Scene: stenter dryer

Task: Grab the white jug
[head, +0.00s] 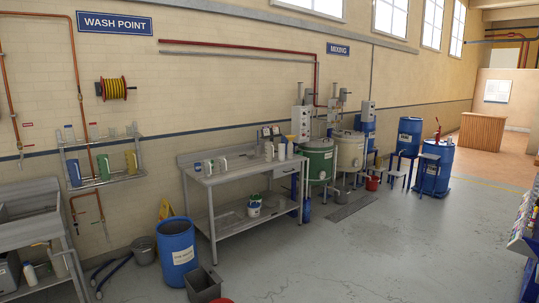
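Several small pale vessels stand on the steel bench in the middle, and I cannot tell for certain which is the white jug. One white jug-like vessel (222,164) stands toward the bench's left half, beside other pale vessels (208,168). White bottle-like containers (268,151) stand near the bench's right end. Another whitish jug-like container (58,262) is at the lower left by the sink, beside a white bottle (30,274). Neither of my grippers is in view.
The steel bench (242,173) has a lower shelf with a white tub (254,208). A blue drum (178,250), a dark bin (203,284) and a grey bucket (143,250) stand at its left. The floor (340,255) in front is clear.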

